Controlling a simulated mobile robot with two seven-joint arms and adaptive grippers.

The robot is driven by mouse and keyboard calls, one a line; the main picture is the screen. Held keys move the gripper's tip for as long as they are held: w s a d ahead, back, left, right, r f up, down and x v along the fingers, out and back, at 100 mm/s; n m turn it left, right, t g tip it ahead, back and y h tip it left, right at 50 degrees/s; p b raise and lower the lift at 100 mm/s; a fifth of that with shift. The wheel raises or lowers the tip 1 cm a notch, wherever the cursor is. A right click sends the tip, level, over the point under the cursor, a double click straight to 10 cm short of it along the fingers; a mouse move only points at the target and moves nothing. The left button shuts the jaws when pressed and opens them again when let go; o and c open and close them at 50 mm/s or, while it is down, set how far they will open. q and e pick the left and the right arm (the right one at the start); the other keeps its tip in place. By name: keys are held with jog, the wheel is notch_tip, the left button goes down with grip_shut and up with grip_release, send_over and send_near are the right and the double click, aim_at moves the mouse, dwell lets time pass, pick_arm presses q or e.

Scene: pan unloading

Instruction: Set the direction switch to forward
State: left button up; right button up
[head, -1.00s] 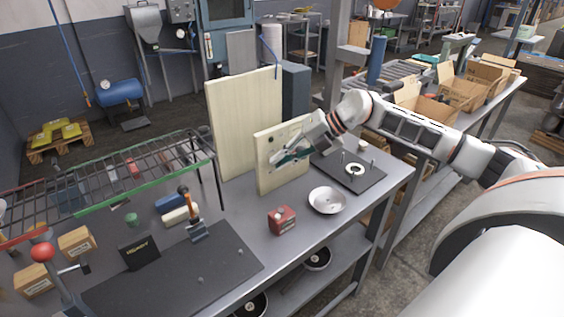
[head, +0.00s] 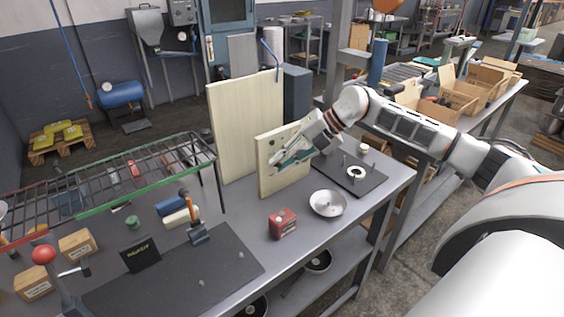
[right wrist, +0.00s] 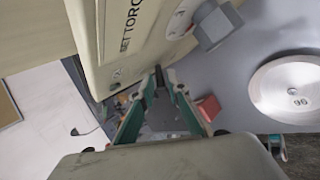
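A cream panel (head: 267,180) stands upright on the workbench. My right gripper (head: 277,161) is in front of its face. In the right wrist view the panel (right wrist: 145,50) fills the upper left, with lettering that reads in part "SET TORQ". A small dark knob or screw (right wrist: 117,74) is on it, and a grey blocky knob (right wrist: 217,27) sticks out at its upper right. I cannot tell which is the direction switch or its setting. The green fingers of my right gripper (right wrist: 160,72) come together at the tips, with nothing seen between them. My left gripper is out of view.
A larger cream board (head: 240,110) stands behind the panel. A wire rack (head: 110,185) stands at the left.

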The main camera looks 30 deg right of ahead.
jog(key=shift+d, duration=0.1)
jog(key=v, duration=0.7)
jog(key=shift+r, duration=0.2)
jog(key=shift+s, duration=0.1)
dwell(0.3)
